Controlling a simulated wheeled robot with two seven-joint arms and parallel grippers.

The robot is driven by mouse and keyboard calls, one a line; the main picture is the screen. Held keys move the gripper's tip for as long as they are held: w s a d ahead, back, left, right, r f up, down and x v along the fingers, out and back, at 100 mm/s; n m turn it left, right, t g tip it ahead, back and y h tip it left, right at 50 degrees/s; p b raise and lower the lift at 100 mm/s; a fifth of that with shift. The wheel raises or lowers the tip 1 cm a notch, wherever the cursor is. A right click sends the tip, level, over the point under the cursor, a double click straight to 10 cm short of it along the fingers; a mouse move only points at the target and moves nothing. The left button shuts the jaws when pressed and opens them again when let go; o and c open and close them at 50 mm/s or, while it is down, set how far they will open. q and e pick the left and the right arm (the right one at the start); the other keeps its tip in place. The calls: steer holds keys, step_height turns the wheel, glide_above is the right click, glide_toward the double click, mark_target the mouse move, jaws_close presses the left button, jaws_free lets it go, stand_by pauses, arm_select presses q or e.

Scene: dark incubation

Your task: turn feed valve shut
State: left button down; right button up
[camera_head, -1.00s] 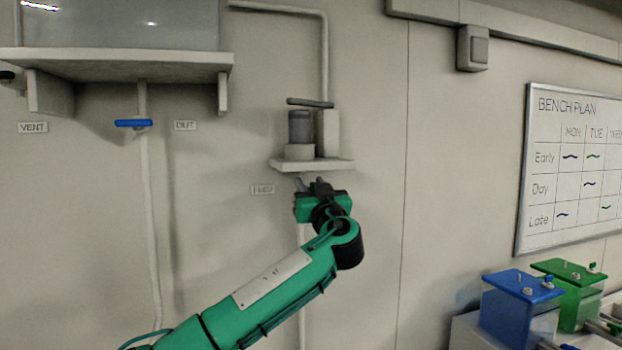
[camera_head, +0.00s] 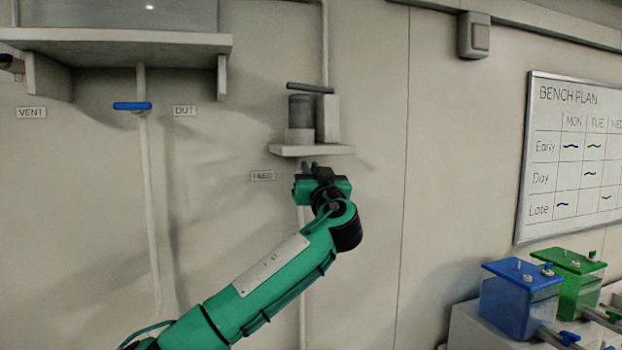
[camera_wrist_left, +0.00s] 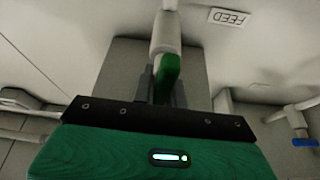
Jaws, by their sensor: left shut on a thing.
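The feed valve's green handle (camera_wrist_left: 168,72) shows in the left wrist view on a pale pipe (camera_wrist_left: 166,32), near the FEED label (camera_wrist_left: 229,19). My left gripper (camera_wrist_left: 161,88) is shut on this handle, with a grey finger on each side of it. In the head view my left gripper (camera_head: 309,170) is at the pipe just below a small wall shelf (camera_head: 310,150), right of the FEED label (camera_head: 262,175). There the gripper hides the handle. My right gripper is not in view.
A pump-like unit (camera_head: 301,112) stands on the small shelf just above the gripper. A blue valve handle (camera_head: 132,106) is on another pipe at the left, between the VENT and OUT labels. Blue (camera_head: 520,300) and green (camera_head: 575,285) lidded boxes stand at the lower right.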

arm_select(q)
steer(key=m+b, duration=0.1)
steer(key=m+h+b, duration=0.1)
steer(key=b, duration=0.1)
steer(key=shift+d+f+m, duration=0.25)
steer(key=shift+f+m, duration=0.05)
steer(key=shift+f, duration=0.1)
steer(key=shift+m+h+b, duration=0.45)
steer(key=shift+m+h, duration=0.05)
steer(key=shift+w+d+r+m, duration=0.1)
steer(key=shift+r+m, duration=0.05)
steer(key=shift+m, duration=0.45)
steer(key=shift+w+d+f+m+g+h+p, duration=0.1)
steer(key=shift+d+f+m+g+h+p, duration=0.45)
steer(key=shift+m+p, duration=1.7)
steer(key=shift+w+a+f+m+g+h+p, duration=0.1)
steer(key=shift+m+g+h+p, duration=0.85)
steer(key=shift+m, duration=2.35)
steer(key=shift+d+f+m+g+h+p, duration=0.3)
steer(key=shift+m+h+p, duration=0.9)
steer(key=shift+m+p, duration=1.1)
steer(key=shift+m+b, duration=0.4)
steer(key=shift+m, duration=0.05)
